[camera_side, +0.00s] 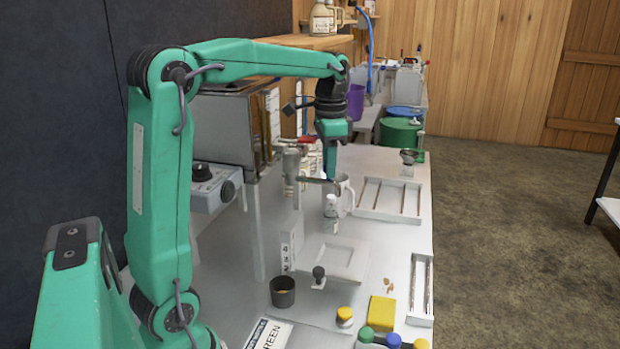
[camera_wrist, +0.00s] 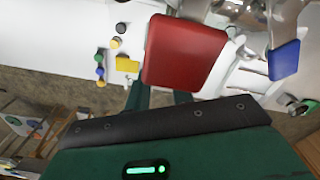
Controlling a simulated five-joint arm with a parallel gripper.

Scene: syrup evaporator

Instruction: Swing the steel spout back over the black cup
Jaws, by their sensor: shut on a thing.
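The steel spout (camera_side: 314,180) runs level to the right from the steel valve (camera_side: 291,165) on the evaporator. My gripper (camera_side: 331,176) points down and is shut on the spout near its outer end, beside a white mug (camera_side: 346,198). The black cup (camera_side: 283,294) stands upright on the bench, nearer the side camera and well apart from the spout. In the wrist view a large red plate-like part (camera_wrist: 185,55) covers the fingertips and hides the grip.
A small clear bottle (camera_side: 331,214) stands just in front of the mug. A blue part (camera_wrist: 284,60) shows at right in the wrist view.

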